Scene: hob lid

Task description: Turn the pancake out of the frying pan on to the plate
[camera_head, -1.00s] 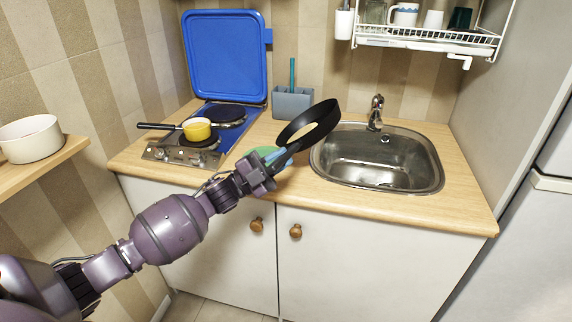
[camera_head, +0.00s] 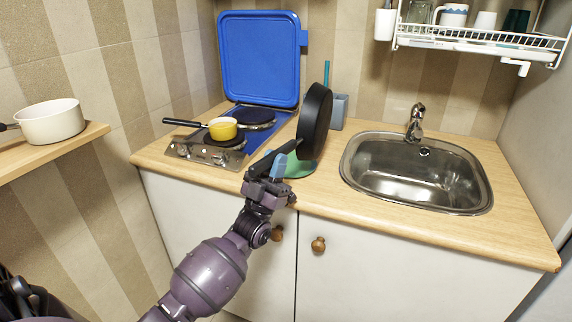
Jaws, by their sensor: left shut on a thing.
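My left gripper (camera_head: 277,168) is shut on the handle of the black frying pan (camera_head: 316,122). The pan is held above the worktop, tipped up on its side, with its dark underside turned to the right. The inside of the pan faces away to the left, so the pancake does not show. The green plate (camera_head: 301,168) lies on the worktop below the pan, partly hidden by the gripper and pan. I cannot tell whether anything is on it. My right gripper is not in view.
The hob (camera_head: 205,152) with a yellow pot (camera_head: 223,129) is to the left, its blue lid (camera_head: 259,60) raised. A grey utensil holder (camera_head: 339,112) stands behind the pan. The sink (camera_head: 415,175) is to the right. A white pot (camera_head: 52,122) sits on the left shelf.

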